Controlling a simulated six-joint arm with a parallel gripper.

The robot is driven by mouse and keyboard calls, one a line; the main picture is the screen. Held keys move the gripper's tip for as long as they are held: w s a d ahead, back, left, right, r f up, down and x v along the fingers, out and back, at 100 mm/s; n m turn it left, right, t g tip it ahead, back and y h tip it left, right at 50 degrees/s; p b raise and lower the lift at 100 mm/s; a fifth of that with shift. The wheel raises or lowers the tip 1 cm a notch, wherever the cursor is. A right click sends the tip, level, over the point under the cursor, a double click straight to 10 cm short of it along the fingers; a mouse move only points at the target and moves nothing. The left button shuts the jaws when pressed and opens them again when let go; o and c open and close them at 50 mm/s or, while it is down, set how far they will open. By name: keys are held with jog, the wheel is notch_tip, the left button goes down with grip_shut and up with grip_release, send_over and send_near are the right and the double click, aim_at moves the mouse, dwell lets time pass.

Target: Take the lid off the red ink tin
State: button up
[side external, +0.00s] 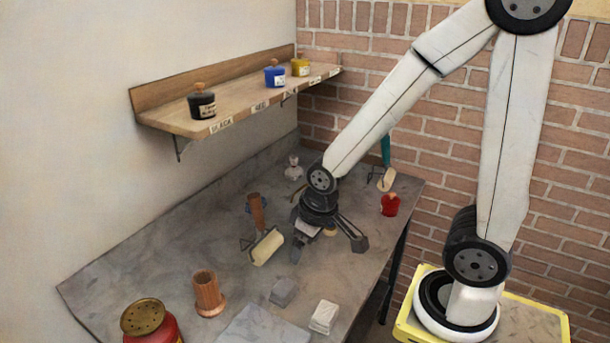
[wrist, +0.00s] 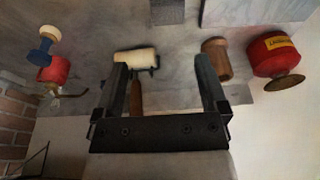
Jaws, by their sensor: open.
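The red ink tin (side external: 390,206) stands upright near the far right edge of the bench in the side view. A small tan knob-like top shows on it, and its lid (side external: 392,196) appears to be on. My gripper (side external: 328,243) is open, pointing down low over the middle of the bench, left of the tin and apart from it. In the wrist view my gripper (wrist: 163,65) shows two spread fingers with nothing clamped between them. A small red object shows at the left of that view, but I cannot tell surely whether it is the tin.
A cream roller (side external: 268,247) lies left of my gripper. A teal-handled roller (side external: 386,180) is behind the tin. A copper-coloured cup (side external: 208,294), a large red can (side external: 150,325) and grey blocks (side external: 284,291) occupy the front. A wall shelf (side external: 235,107) holds ink bottles.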

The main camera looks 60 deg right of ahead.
jog(key=w+d+m, duration=0.4)
jog(key=d, duration=0.6)
jog(key=m+g+h, duration=0.1)
jog(key=m+g, duration=0.1)
jog(key=m, duration=1)
send_over(392, 193)
jog(key=a, duration=0.1)
notch_tip(392, 193, down, 3)
jog(key=shift+s+a+f, duration=0.15)
jog(key=shift+f, duration=1.25)
jog(key=shift+f, duration=0.1)
jog(key=shift+d+f, duration=0.2)
jog(key=shift+f, duration=0.65)
jog(key=shift+d+f, duration=0.2)
jog(key=shift+f, duration=0.6)
jog(key=shift+d+f, duration=0.2)
jog(key=shift+f, duration=0.65)
grip_shut()
